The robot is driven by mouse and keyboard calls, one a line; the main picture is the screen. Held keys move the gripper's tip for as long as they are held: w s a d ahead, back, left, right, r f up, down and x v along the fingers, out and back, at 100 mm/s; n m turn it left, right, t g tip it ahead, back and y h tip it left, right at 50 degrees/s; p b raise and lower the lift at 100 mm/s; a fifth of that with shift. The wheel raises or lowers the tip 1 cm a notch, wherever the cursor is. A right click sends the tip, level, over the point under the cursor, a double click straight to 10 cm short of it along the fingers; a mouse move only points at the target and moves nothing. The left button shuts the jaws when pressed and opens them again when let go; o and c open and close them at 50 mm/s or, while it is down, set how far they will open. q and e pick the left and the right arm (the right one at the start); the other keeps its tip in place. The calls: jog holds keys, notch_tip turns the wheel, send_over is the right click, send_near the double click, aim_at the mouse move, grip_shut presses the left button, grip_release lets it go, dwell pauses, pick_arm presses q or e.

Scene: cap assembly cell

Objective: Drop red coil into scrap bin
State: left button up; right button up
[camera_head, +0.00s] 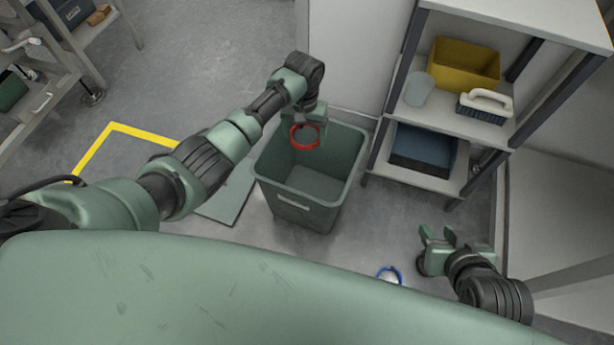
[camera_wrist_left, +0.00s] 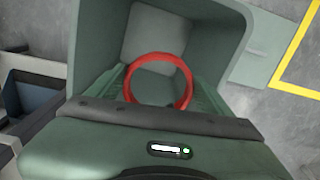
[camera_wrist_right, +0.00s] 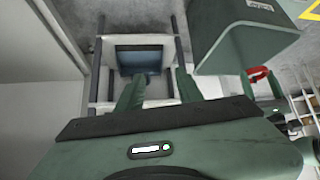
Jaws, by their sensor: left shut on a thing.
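The red coil (camera_head: 305,137) is a thin red ring. My left gripper (camera_head: 312,122) is shut on it and holds it over the scrap bin. The coil also shows between the fingers in the left wrist view (camera_wrist_left: 159,80), with the bin's inside below it. The scrap bin (camera_head: 290,205) is a grey-green open-topped tub on the floor, and the part of its inside that shows is empty. My right gripper (camera_head: 440,237) is open and empty, low at the right, apart from the bin. Its spread fingers show in the right wrist view (camera_wrist_right: 155,90).
A shelf unit (camera_head: 480,125) stands right of the bin, with a yellow box (camera_head: 465,65), a brush (camera_head: 486,104) and a dark blue bin (camera_head: 422,150). A blue-rimmed ring (camera_head: 390,274) is near my right gripper. Yellow floor tape (camera_head: 110,140) lies left.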

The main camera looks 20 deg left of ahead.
jog(key=w+a+r+t+y+b, duration=0.35)
jog(key=w+r+t, duration=0.5)
jog(key=r, duration=0.35)
pick_arm(q)
notch_tip(320, 180, down, 5)
jog(key=shift+s+f+b, duration=0.1)
jog(key=shift+s+b, duration=0.05)
jog(key=shift+b, duration=0.7)
jog(key=shift+f+b, duration=0.6)
jog(key=shift+b, duration=0.2)
jog(key=shift+f, duration=0.1)
pick_arm(e)
jog(key=s+a+r+t+y, duration=0.1)
jog(key=s+r+t+y, duration=0.1)
jog(key=s+r+t, duration=0.3)
jog(key=shift+r+n+t+y, duration=0.4)
jog(key=shift+r+t, duration=1.85)
jog(key=shift+r, duration=2.85)
jog(key=shift+a+h, duration=0.1)
jog(key=shift+h, duration=0.15)
pick_arm(q)
jog(key=o, duration=1.3)
